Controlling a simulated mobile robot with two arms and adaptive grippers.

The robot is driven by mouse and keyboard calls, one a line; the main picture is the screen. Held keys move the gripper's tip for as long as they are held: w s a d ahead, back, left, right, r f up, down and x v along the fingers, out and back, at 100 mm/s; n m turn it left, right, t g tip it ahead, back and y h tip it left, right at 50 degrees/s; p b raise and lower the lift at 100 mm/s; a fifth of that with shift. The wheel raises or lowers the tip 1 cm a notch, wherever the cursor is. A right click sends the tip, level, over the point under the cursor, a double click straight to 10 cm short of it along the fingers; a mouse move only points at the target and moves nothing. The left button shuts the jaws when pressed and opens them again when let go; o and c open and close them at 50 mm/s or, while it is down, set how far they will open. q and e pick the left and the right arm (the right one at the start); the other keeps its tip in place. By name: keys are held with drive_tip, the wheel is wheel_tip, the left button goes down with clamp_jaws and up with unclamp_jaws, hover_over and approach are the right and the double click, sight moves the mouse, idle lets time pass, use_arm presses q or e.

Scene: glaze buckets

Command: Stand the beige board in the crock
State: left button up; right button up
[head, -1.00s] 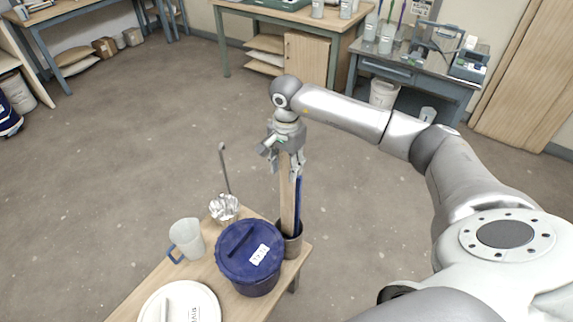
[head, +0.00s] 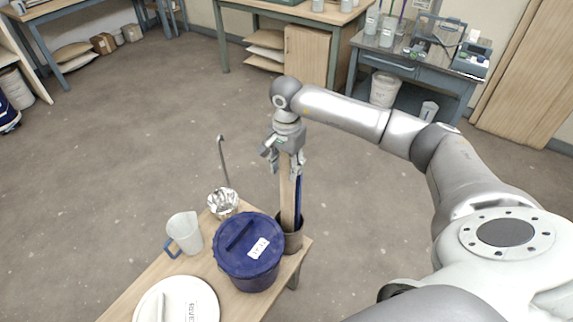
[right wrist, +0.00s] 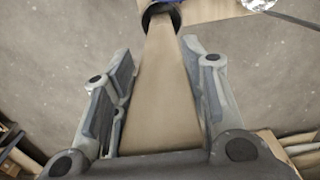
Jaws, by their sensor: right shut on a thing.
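The beige board (head: 287,198) is a long narrow strip standing nearly upright. Its lower end is inside the mouth of the dark grey crock (head: 293,241) at the table's right corner; whether it touches the bottom is hidden. My right gripper (head: 285,166) is shut on the board's upper part, pointing down. In the right wrist view the board (right wrist: 163,95) runs between the two fingers into the crock (right wrist: 160,8). A dark blue strip (head: 298,200) also stands in the crock, beside the board. My left gripper is not in view.
A blue lidded bucket (head: 249,257) stands close to the crock on its left. Behind it are a shiny metal container (head: 223,204) with a long-handled ladle (head: 223,160) and a clear jug (head: 184,232). A white lidded bucket (head: 178,302) is in front. Floor beyond the table is clear.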

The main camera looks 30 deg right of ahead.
sight(287, 180)
drive_tip(key=shift+f+b, duration=2.8)
drive_tip(key=shift+f, duration=0.7)
drive_tip(key=o, duration=1.3)
drive_tip(key=shift+c, duration=0.4)
drive_tip(key=r+p, duration=0.1)
drive_tip(key=p, duration=0.4)
drive_tip(key=shift+r, duration=0.1)
drive_tip(key=shift+f+p, duration=0.2)
drive_tip(key=shift+p, duration=0.15)
drive_tip(key=shift+r, duration=0.15)
